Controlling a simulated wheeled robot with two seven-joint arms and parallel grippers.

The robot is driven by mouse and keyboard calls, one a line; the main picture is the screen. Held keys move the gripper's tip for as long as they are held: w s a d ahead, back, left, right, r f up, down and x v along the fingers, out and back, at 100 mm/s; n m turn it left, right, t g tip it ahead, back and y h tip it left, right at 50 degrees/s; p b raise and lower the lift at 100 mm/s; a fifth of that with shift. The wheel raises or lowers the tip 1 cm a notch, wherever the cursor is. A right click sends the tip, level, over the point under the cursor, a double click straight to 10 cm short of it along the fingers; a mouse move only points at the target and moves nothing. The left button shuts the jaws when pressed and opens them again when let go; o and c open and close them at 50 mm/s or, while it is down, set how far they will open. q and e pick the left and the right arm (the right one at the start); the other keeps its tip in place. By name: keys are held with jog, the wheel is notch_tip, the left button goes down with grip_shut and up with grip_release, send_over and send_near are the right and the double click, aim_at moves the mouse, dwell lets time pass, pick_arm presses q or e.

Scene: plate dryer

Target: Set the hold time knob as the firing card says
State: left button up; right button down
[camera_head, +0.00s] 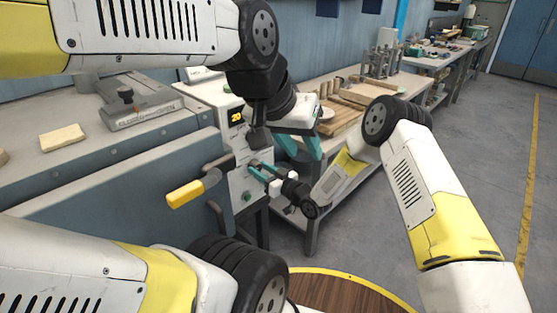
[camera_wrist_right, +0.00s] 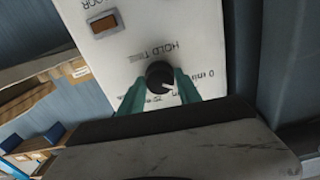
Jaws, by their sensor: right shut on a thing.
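The hold time knob (camera_wrist_right: 158,74) is a small round black knob with a white pointer mark, on a white panel under the lettering "HOLD TIME". In the right wrist view its mark points toward the lower right, near the small minute lettering, partly hidden by the fingers. My right gripper (camera_wrist_right: 159,88) has its teal fingers on both sides of the knob, shut on it. In the head view this gripper (camera_head: 259,171) is at the front of the dryer's control panel (camera_head: 239,183). My left gripper (camera_head: 300,148) is open, fingers apart, and looks empty. I cannot make out a firing card.
A lit yellow display (camera_head: 236,117) on the panel seems to read 20. A lever with a yellow handle (camera_head: 185,194) juts out left of the panel. A "CLOSED/OPEN" slide plate (camera_head: 140,112) and a pale block (camera_head: 62,138) lie on top. Open floor lies at right.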

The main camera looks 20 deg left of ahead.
jog(key=m, duration=0.3)
jog(key=shift+m, duration=2.2)
jog(key=c, duration=0.8)
grip_release()
jog(key=shift+c, duration=0.2)
jog(key=v, duration=0.8)
jog(key=shift+w, duration=0.1)
